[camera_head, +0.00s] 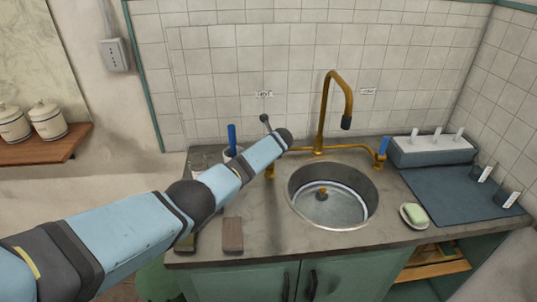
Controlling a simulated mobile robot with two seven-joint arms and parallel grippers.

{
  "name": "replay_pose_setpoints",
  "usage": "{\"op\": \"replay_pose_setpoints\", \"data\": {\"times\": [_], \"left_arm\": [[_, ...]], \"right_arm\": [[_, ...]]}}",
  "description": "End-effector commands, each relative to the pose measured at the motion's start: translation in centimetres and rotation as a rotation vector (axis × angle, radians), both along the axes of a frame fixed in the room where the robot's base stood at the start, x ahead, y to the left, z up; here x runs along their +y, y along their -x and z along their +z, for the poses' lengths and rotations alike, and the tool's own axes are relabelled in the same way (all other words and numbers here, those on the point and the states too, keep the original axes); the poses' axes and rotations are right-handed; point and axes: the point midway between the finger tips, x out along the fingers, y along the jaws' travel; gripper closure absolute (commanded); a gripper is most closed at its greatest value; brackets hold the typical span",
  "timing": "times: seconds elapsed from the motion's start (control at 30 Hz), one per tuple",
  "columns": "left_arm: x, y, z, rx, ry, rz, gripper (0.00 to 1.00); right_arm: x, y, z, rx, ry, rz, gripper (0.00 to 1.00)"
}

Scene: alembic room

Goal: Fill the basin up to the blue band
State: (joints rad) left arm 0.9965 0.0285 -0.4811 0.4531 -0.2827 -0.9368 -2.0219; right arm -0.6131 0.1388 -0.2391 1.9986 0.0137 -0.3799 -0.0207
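The round metal basin (303,208) is set in the grey counter. A pale ring runs around its inside wall; I cannot clearly make out a blue band. A brass fitting (322,194) sits at its bottom, and I cannot tell whether there is water. A tall brass spout (324,105) with a dark tip arches above the basin, with no stream visible. A tap with a blue handle (384,145) is right of the spout. Brass of the left tap (270,172) shows partly behind my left arm. My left arm reaches across to the left tap side; its gripper is hidden. My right gripper is out of view.
A soap dish (414,216) with green soap stands right of the basin, by a blue mat (450,194) and a grey rack (431,154). Glassware and a blue-handled item (232,135) stand behind my arm. A brown block (232,234) lies at the left front.

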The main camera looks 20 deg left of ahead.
Motion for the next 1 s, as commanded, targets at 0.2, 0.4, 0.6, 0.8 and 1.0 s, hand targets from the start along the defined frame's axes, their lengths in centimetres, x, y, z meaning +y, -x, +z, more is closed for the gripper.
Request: {"op": "replay_pose_setpoints", "data": {"times": [0.2,0.4,0.6,0.8,1.0], "left_arm": [[0.05,-0.32,-0.03,0.024,0.012,0.001,1.00],[0.10,-0.35,-0.03,0.027,0.012,0.000,1.00],[0.12,-0.36,0.02,0.026,0.012,0.001,1.00],[0.11,-0.36,0.02,0.025,0.011,0.001,0.48],[0.07,-0.34,0.06,0.025,0.012,0.000,0.48]], "right_arm": [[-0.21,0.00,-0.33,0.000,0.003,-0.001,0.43],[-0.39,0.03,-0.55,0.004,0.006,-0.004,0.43],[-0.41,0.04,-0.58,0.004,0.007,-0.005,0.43],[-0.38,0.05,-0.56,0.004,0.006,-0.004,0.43],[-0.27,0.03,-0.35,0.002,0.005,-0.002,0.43]]}}
